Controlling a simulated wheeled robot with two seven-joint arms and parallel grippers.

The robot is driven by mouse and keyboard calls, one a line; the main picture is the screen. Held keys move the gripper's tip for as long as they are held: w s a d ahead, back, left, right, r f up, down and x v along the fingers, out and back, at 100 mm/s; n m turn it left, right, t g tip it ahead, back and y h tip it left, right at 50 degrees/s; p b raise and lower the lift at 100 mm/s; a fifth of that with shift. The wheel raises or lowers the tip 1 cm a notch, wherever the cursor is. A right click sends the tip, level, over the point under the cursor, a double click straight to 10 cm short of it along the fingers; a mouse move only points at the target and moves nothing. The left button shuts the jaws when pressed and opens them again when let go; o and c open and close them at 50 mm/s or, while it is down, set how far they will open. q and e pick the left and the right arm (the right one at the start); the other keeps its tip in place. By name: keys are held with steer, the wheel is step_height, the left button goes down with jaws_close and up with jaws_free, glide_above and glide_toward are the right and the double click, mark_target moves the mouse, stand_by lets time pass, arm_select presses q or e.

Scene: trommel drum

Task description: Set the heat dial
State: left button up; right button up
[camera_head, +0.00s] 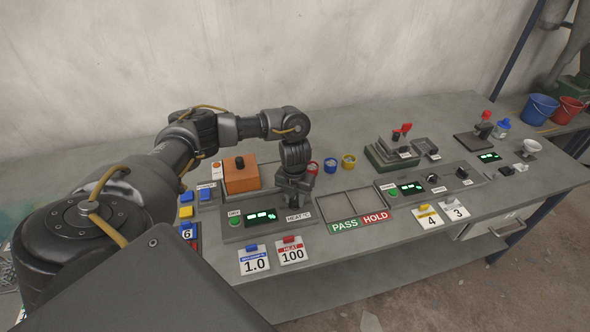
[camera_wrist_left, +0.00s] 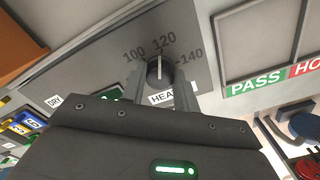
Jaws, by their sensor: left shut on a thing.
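The heat dial (camera_wrist_left: 159,70) is a dark round knob with a white pointer line, on a grey panel marked 100, 120 and 140. The line points up, roughly toward the 120 mark. My left gripper (camera_wrist_left: 160,84) has one finger on each side of the dial and is shut on it. In the head view, my left gripper (camera_head: 293,202) reaches down over the dial, hiding it, by the HEAT °C label (camera_head: 298,216). My right gripper is not in view.
The panel also has a green DRY button (camera_head: 235,221) and a lit display (camera_head: 261,216). An orange box (camera_head: 241,177) stands behind it. A PASS/HOLD tray (camera_head: 352,205) lies to the right. Three coloured rings (camera_head: 330,165) sit behind the gripper.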

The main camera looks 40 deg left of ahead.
arm_select(q)
steer(key=n+p, duration=0.3)
steer(key=n, duration=0.1)
steer(key=shift+r, duration=0.2)
steer(key=n+p, duration=0.3)
steer(key=n, duration=0.1)
steer(key=n+p, duration=0.3)
steer(key=shift+s+a+n, duration=0.1)
steer(key=shift+n, duration=0.2)
steer(key=n+p, duration=0.3)
steer(key=shift+n, duration=0.3)
steer(key=shift+n+p, duration=0.65)
steer(key=shift+n, duration=0.25)
steer(key=shift+f+n+p, duration=0.1)
steer(key=shift+n+p, duration=0.3)
steer(key=shift+n, duration=0.5)
steer(key=shift+f+n, duration=0.1)
steer(key=shift+n, duration=1.9)
